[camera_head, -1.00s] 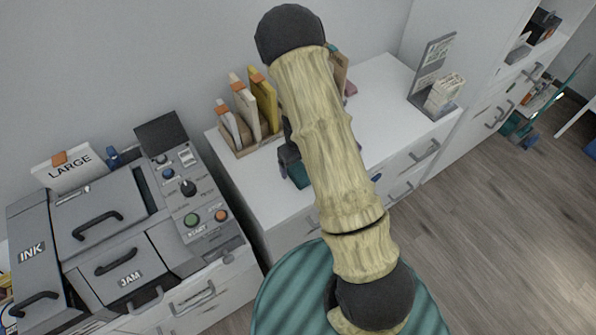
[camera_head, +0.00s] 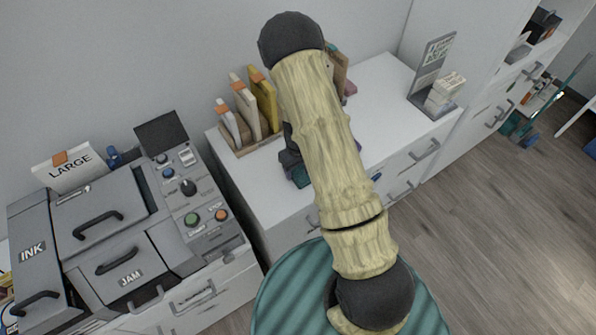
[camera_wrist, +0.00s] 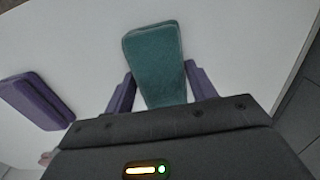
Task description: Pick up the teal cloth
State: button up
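In the wrist view the teal cloth (camera_wrist: 155,62) is a folded, padded-looking rectangle. It lies between the two purple fingers of my gripper (camera_wrist: 160,72). The fingertips meet its left and right edges, so my gripper looks shut on it. The cloth's near end is hidden behind the dark gripper body. In the head view my arm covers most of the gripper, and a bit of teal (camera_head: 300,177) shows below its dark part. How high the cloth is above the desk is hard to tell.
A purple folded cloth (camera_wrist: 35,100) lies on the white desk at left in the wrist view. In the head view a wooden file rack (camera_head: 246,146) stands behind left, and a grey stand (camera_head: 432,75) at right. A grey machine (camera_head: 125,225) is at left.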

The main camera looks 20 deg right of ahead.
aim_at(298, 169)
notch_tip(298, 169, up, 10)
dwell(0.7)
dwell(0.4)
jog(key=shift+o, duration=1.2)
jog(key=shift+c, duration=0.6)
